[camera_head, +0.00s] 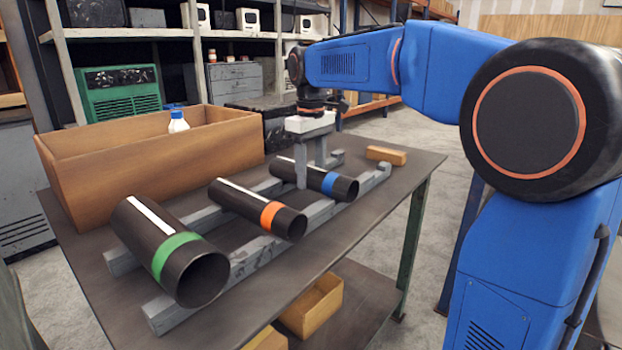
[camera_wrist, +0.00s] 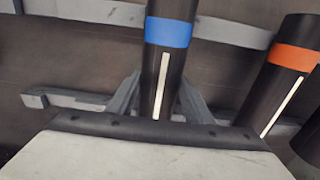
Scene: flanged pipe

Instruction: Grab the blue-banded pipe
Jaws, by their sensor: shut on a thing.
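The blue-banded pipe (camera_head: 345,187) is black with a blue band and a white stripe. It lies across two grey rails on the table, the farthest right of three pipes. My gripper (camera_head: 312,178) reaches down from above and is shut on this pipe, behind the blue band. In the wrist view the blue-banded pipe (camera_wrist: 160,75) runs up from between the grey fingers (camera_wrist: 160,100). The fingertips are partly hidden behind the pipe. I cannot tell whether the pipe is lifted off the rails.
The orange-banded pipe (camera_head: 245,204) and green-banded pipe (camera_head: 155,235) lie on the same rails (camera_head: 250,258) to the left. An orange-brown block (camera_head: 386,155) lies at the table's right.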

